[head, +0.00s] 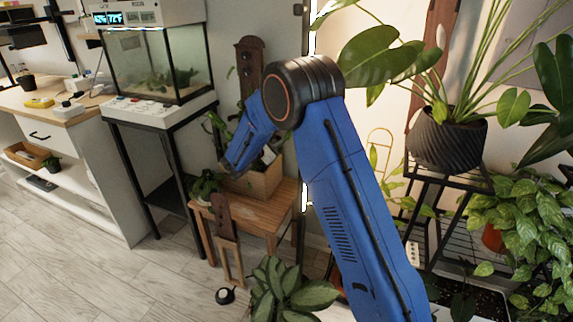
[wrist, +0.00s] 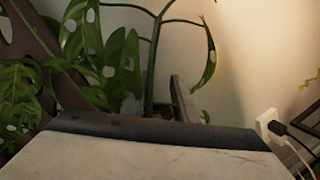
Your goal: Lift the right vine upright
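A vine with holed leaves grows from a wooden planter box (head: 262,182) on a small wooden table. In the wrist view a green stem (wrist: 149,70) rises, and a branch on the right arches over and hangs down with a holed leaf (wrist: 210,62); I take this as the right vine. My blue arm reaches down to the planter in the head view, where its end and the leaves overlap. My gripper is not clearly made out there. In the wrist view a grey bar stands right of the stem, apart from it; whether it is a finger is unclear.
A potted plant (head: 446,140) on a black rack stands at the right. A fish tank (head: 158,65) on a black stand is at the left. A broad-leaved plant (head: 285,290) stands in front. A wall socket (wrist: 268,124) with a plug is right of the vine. Floor at left is clear.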

